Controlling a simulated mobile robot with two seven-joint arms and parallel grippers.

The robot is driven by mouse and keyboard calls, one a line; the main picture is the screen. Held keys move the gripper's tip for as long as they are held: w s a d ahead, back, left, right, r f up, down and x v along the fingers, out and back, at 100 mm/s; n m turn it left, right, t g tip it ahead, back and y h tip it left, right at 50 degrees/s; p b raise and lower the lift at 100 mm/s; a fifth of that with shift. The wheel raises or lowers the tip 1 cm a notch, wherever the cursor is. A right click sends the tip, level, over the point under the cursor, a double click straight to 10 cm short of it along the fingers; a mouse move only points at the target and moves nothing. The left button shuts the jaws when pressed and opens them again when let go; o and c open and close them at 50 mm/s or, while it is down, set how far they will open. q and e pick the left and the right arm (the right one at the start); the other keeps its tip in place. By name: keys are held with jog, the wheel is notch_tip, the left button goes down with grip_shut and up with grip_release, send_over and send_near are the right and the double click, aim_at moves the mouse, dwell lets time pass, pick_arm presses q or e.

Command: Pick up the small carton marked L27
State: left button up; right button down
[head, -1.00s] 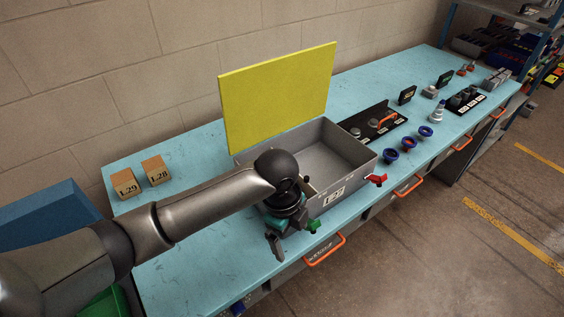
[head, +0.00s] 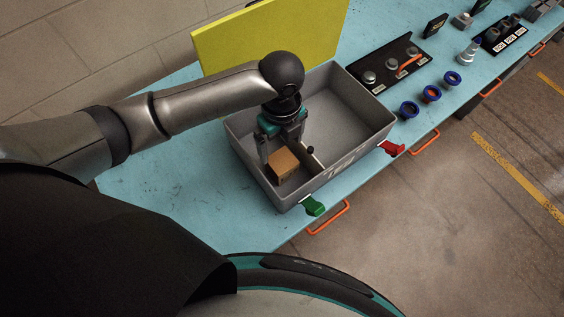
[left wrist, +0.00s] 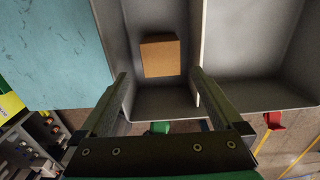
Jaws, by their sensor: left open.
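A small brown carton (head: 283,164) stands in the left compartment of the grey two-part bin (head: 362,148). It also shows in the left wrist view (left wrist: 160,57), as a plain top with no readable mark. My left gripper (head: 286,151) is open and reaches down into that compartment over the carton. In the left wrist view its two fingers (left wrist: 160,76) are spread wider than the carton, which appears between and beyond their tips. I cannot tell whether a finger touches the carton. My right gripper is not in view.
The bin's walls and divider (left wrist: 199,35) stand close around my left fingers. A green clip (head: 313,206) and a red clip (head: 392,148) sit at its front. A yellow panel (head: 265,38) rises behind it. The blue bench (head: 170,190) is clear to the left.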

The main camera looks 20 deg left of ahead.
aim_at(282, 160)
pick_arm(q)
notch_tip(282, 160, down, 3)
jog(key=shift+w, duration=0.1)
jog(key=shift+d+f, duration=0.1)
jog(key=shift+f, duration=2.5)
jog(key=c, duration=1.4)
jog(key=shift+r, duration=0.1)
